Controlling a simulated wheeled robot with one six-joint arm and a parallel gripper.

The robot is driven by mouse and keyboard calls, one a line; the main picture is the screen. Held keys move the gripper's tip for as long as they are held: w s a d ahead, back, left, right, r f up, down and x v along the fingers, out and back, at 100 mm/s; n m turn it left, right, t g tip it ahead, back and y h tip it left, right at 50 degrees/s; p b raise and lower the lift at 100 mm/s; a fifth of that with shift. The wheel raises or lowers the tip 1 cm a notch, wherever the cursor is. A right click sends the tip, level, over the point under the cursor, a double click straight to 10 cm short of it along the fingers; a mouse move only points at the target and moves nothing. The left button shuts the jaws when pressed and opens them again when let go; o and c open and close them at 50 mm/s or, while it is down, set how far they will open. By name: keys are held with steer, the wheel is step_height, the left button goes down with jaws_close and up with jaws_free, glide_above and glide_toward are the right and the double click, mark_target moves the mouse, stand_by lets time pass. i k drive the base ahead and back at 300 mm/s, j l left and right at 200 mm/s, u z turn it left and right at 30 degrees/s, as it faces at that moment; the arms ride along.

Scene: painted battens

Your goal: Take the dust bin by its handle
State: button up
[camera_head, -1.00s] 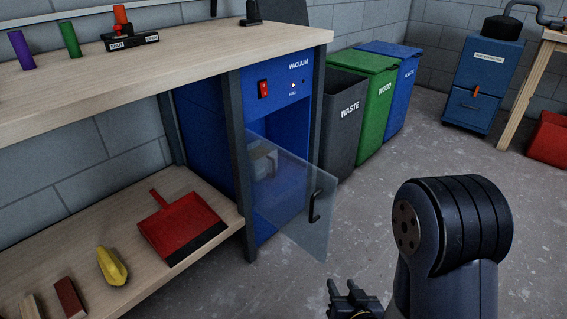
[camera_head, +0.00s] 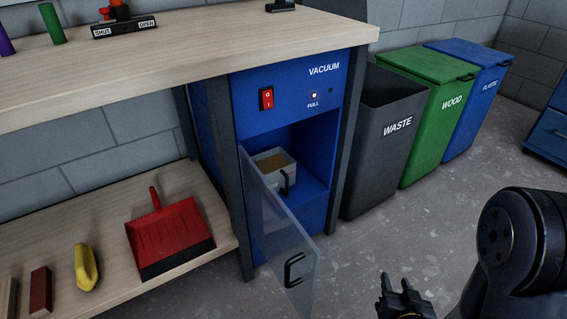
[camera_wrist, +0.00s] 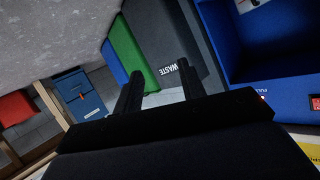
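The dust bin (camera_head: 265,164) is a small grey open-topped box filled with brown dust. It stands in the open compartment of the blue vacuum cabinet (camera_head: 222,110). Its dark handle (camera_head: 288,181) faces the front. The clear door (camera_head: 280,232) hangs open at the left, covering the bin's lower left part. My gripper (camera_head: 398,297) is outside the cabinet, low and to the right of the door, apart from the bin. In the wrist view its two fingers (camera_wrist: 158,84) stand apart with nothing between them. The cabinet opening (camera_wrist: 275,45) is at upper right there; the bin is not clearly visible.
Waste (camera_head: 388,118), wood (camera_head: 440,100) and plastic (camera_head: 485,82) bins stand right of the cabinet. A workbench (camera_head: 170,55) runs above it. A red dustpan (camera_head: 168,235) and a yellow object (camera_head: 84,268) lie on the lower shelf (camera_head: 110,245). Floor before the bins is clear.

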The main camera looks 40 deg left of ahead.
mark_target(276, 175)
steer(key=i+j+u, duration=0.2)
steer(key=i+u, duration=0.8)
steer(key=i+l+u, duration=0.15)
steer(key=i+u, duration=0.3)
steer(key=k, duration=0.05)
